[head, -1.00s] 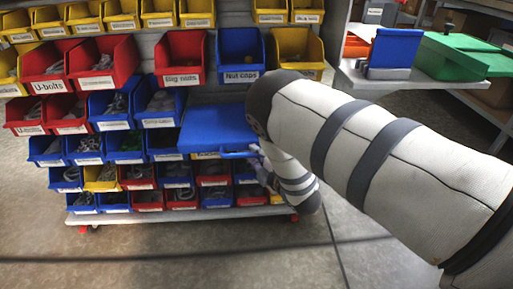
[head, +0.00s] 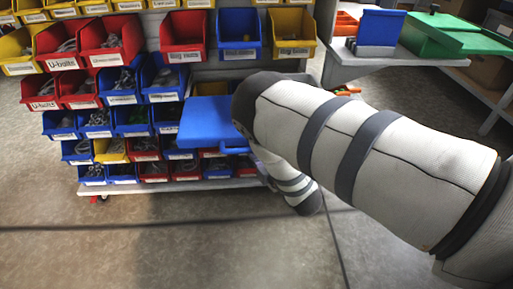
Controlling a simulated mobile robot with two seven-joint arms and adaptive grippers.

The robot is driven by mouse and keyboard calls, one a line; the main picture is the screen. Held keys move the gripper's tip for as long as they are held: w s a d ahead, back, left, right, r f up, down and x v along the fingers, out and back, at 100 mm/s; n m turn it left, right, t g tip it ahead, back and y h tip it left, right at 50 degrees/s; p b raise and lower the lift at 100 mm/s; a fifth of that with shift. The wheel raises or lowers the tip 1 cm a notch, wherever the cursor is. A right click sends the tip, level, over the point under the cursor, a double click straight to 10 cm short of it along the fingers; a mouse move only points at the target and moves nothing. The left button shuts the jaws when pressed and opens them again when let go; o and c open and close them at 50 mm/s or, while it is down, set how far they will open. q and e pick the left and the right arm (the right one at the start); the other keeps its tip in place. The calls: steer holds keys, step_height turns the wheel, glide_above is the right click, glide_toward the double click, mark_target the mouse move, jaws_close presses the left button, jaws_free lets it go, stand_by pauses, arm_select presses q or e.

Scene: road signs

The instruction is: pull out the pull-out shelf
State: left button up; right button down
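The pull-out shelf (head: 205,122) is a flat blue panel in the middle of the bin rack, in the head view. It juts out from the rack towards me, over the lower bins. My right arm comes in from the right and covers the shelf's right side. My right gripper is mostly hidden behind this arm, close to the handle's right end; its fingers and any grip cannot be made out. My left gripper is not in view.
The rack holds rows of red, blue and yellow bins (head: 110,42) of hardware. A side table (head: 375,65) at the upper right carries a blue bin (head: 380,27) and a green box (head: 440,38). Open concrete floor (head: 150,240) lies in front of the rack.

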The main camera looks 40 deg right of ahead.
steer(key=c, duration=1.9)
jaws_free()
steer(key=v, duration=1.2)
